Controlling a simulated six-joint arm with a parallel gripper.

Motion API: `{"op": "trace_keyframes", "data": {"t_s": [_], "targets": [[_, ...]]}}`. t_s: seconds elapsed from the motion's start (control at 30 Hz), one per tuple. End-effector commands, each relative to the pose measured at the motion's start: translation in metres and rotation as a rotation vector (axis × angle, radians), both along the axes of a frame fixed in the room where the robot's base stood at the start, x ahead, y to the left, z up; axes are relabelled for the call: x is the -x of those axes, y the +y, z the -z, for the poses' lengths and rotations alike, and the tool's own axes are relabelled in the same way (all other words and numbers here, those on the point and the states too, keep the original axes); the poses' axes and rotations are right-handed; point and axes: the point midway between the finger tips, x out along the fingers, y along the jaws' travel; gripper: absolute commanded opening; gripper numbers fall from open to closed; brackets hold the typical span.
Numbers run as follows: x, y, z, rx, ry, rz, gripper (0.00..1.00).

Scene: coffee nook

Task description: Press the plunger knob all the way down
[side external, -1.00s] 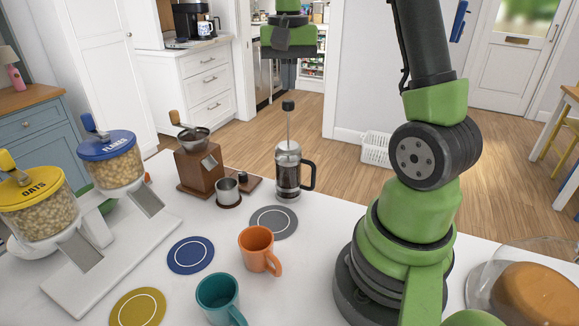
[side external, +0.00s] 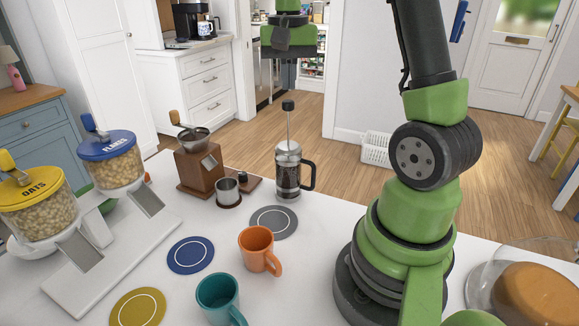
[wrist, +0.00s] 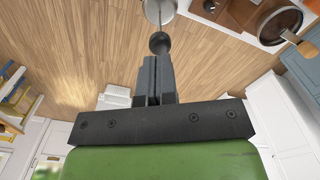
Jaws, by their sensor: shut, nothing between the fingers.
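The French press (side external: 288,172) stands upright on the white counter, with dark contents in its glass and a black handle on the right. Its plunger rod is raised well above the lid, topped by a black knob (side external: 288,105). My gripper (side external: 288,84) is shut and empty, pointing down just above the knob. In the wrist view the closed fingertips (wrist: 158,62) are close to the round knob (wrist: 160,43), which lies slightly beyond them; I cannot tell whether they touch. The metal lid (wrist: 159,10) is partly cut off at the top edge.
A wooden grinder (side external: 200,168) and a metal cup (side external: 228,190) stand left of the press. A grey coaster (side external: 273,222), an orange mug (side external: 257,249), a teal mug (side external: 217,298) and cereal dispensers (side external: 108,165) are nearer the camera. The air around the plunger rod is clear.

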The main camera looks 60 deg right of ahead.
Motion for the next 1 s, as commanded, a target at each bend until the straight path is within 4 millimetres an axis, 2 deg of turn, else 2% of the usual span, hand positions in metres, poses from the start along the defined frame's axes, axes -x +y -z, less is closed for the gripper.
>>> {"op": "trace_keyframes", "data": {"t_s": [0.57, 1.0], "targets": [[0.0, 0.0, 0.0, 0.0, 0.0, 0.0, 0.0], [0.0, 0.0, 0.013, -0.001, 0.002, 0.0, 0.0]]}}
